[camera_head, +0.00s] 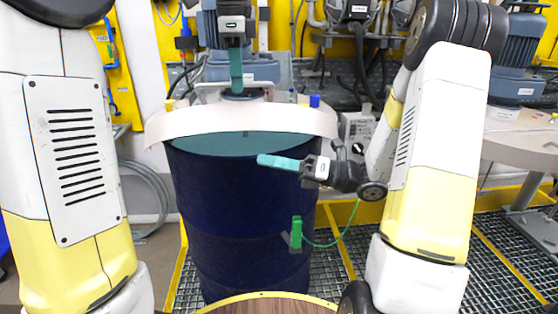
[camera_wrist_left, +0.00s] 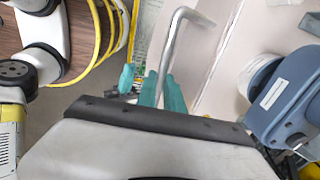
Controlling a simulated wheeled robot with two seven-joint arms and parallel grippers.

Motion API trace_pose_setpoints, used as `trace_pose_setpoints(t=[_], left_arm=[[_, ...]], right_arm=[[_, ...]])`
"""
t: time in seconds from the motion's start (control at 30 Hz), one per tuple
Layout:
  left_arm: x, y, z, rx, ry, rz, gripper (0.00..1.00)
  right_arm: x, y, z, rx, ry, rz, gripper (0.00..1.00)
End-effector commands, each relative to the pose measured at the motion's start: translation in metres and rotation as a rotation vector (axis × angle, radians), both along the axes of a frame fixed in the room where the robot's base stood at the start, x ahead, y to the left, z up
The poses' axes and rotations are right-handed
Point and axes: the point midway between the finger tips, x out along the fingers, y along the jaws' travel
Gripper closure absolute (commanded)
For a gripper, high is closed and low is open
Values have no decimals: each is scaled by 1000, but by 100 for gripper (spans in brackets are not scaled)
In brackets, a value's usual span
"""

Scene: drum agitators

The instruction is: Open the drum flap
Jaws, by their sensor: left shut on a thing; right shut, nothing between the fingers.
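The dark blue drum (camera_head: 235,215) stands upright in the middle of the head view. Its pale, curved flap (camera_head: 180,124) lies across the top, and a teal surface (camera_head: 240,143) shows between the flap's front edge and the drum's rim. A bent metal handle (camera_wrist_left: 176,38) rises from the pale flap (camera_wrist_left: 214,48) in the left wrist view. My left gripper (camera_head: 236,86), with teal fingers, is shut on this handle (camera_head: 205,88) above the flap. My right gripper (camera_head: 266,160) is shut and empty in front of the drum's upper rim, pointing left.
A green block (camera_head: 296,232) with a green cable is on the drum's right front. A blue motor (camera_head: 207,28) stands behind the drum. A grey control box (camera_head: 357,128) is beyond it at the right. A wooden, yellow-edged surface (camera_head: 270,305) is at the bottom.

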Motion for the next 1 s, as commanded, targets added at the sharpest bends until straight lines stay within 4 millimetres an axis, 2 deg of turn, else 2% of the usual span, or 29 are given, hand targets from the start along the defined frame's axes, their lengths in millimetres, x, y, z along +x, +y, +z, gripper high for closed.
trace_pose_setpoints(t=[0.1,0.27,0.5,1.0], left_arm=[[5,3,-3,5,-5,8,100],[5,3,-3,5,-5,8,100],[5,3,-3,5,-5,7,100],[5,3,-3,5,-6,7,100]], right_arm=[[3,27,5,0,-2,6,100],[9,56,12,-2,-3,3,100],[30,53,37,-3,-5,0,100],[34,52,45,-2,-4,0,100]])
